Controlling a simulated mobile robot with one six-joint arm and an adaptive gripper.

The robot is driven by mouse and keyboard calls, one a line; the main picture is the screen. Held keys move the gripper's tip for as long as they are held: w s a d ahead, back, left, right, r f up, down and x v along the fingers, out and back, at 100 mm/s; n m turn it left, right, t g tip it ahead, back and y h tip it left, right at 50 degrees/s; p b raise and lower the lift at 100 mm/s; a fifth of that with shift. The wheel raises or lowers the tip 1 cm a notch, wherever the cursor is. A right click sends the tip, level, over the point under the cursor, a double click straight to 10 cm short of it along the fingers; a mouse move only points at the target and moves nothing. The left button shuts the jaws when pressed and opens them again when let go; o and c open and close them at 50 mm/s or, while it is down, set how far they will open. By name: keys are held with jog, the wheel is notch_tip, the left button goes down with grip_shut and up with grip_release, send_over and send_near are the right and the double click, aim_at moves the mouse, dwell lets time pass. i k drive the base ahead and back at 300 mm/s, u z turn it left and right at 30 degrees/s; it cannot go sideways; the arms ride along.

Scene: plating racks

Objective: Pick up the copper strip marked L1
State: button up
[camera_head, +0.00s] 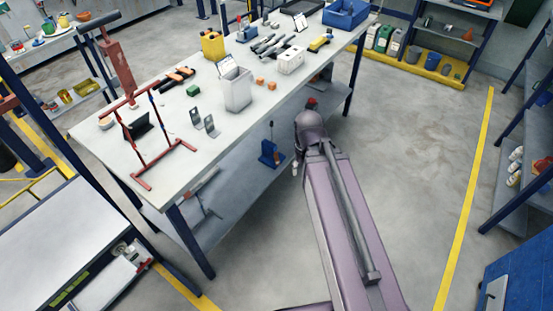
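No label L1 can be read in this view, and I cannot tell which thing is the copper strip. A tall reddish-brown piece (118,70) stands upright at the left end of the white worktable (112,152), below a dark crossbar. A red frame rack (157,118) stands on the table in front of it. Small metal brackets (203,122) stand to the right of the rack. My purple arm reaches up from the bottom edge to a rounded joint beside the table's front edge. My gripper is not visible; the joint and arm hide what lies beyond.
A white bin (235,88), a yellow container (212,45), orange cubes (266,83) and a blue crate (345,14) are on the worktable. A grey-topped bench (60,235) is at lower left. Shelves (515,185) line the right. Floor between is clear.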

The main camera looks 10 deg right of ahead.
aim_at(275, 157)
jog(key=z, duration=0.05)
jog(key=i, duration=0.95)
jog(key=u, duration=0.1)
